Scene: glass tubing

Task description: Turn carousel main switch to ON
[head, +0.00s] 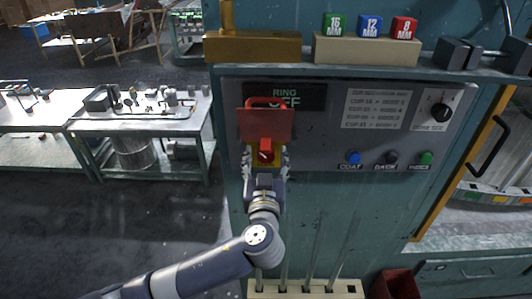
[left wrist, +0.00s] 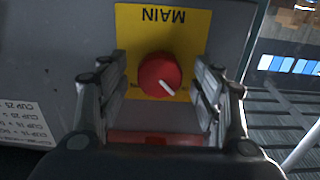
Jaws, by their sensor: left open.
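The main switch is a round red knob (left wrist: 158,75) with a white pointer line, on a yellow plate (left wrist: 190,22) marked MAIN, which appears upside down in the left wrist view. The pointer slants toward the lower right there. My left gripper (head: 265,160) is open in front of the knob. In the left wrist view its fingers stand on either side of the knob, with gaps visible. A raised red cover (head: 265,124) is above the switch and also shows at the bottom of the left wrist view (left wrist: 155,138). My right gripper is not in view.
The grey panel (head: 320,150) has a dark RING OFF sign (head: 300,96), partly hidden, a black dial (head: 440,112), and blue (head: 353,158), dark (head: 391,158) and green (head: 426,159) buttons. Coloured blocks sit above. Glass rods stand in a rack (head: 300,289) below. Open floor lies left.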

